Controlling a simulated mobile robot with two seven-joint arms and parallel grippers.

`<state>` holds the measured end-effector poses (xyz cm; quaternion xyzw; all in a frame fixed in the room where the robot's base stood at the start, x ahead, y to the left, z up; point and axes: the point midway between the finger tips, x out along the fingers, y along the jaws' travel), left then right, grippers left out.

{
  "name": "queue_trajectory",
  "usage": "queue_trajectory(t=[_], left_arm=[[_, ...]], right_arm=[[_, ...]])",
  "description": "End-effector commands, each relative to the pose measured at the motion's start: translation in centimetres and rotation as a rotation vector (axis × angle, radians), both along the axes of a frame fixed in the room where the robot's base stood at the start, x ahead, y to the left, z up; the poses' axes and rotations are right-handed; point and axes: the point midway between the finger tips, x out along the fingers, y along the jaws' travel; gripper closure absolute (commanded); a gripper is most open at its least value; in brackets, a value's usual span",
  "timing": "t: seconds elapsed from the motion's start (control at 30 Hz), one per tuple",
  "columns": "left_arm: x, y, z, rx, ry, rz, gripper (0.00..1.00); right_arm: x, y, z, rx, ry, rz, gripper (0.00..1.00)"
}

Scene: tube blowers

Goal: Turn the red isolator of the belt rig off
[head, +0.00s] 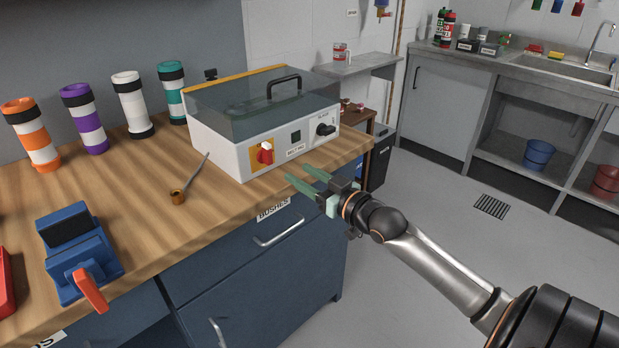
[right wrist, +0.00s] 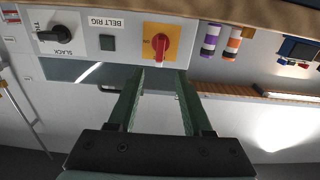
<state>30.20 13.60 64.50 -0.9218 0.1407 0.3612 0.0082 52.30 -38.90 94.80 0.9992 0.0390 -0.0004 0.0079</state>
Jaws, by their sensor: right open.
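The belt rig (head: 222,150) is a white box with a clear tinted lid and a black handle, standing on the wooden bench. Its red isolator (head: 265,153) is a rotary knob on a yellow plate at the left of the front panel. In the right wrist view, which is upside down, the red isolator (right wrist: 161,44) lies just beyond the fingertips, roughly in line with the gap. My right gripper (head: 304,178) is open and empty, in front of the panel and to the right of the isolator, apart from it. My left gripper is not in view.
A black knob (head: 325,129) sits right of the isolator on the panel. A small hooked tool (head: 180,196) lies left of the rig. A blue vise (head: 75,250) with a red handle stands at the front left. Several coloured tubes (head: 83,117) stand behind. The floor at right is clear.

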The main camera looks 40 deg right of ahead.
Motion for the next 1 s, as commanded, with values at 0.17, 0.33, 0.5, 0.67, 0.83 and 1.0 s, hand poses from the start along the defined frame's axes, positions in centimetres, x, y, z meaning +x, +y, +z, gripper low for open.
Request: queue_trajectory(t=[0.17,0.33,0.5,0.67,0.83,1.0], left_arm=[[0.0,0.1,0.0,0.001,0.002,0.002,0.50],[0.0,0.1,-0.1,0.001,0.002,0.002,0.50],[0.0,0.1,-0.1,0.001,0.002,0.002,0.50],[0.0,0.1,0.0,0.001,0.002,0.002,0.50],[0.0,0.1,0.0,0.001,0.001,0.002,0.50],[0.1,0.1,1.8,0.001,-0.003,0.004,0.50]], right_arm=[[-1.3,-0.1,0.0,-0.001,-0.001,0.001,0.50],[-1.7,-0.1,0.1,-0.001,-0.001,0.001,0.50],[-1.6,-0.1,0.1,-0.001,-0.001,0.001,0.50],[-1.6,-0.1,0.1,-0.001,-0.001,0.001,0.50],[-1.6,-0.1,0.0,0.000,0.001,0.001,0.50],[-2.8,1.3,-3.3,0.003,0.090,-0.002,0.50]])
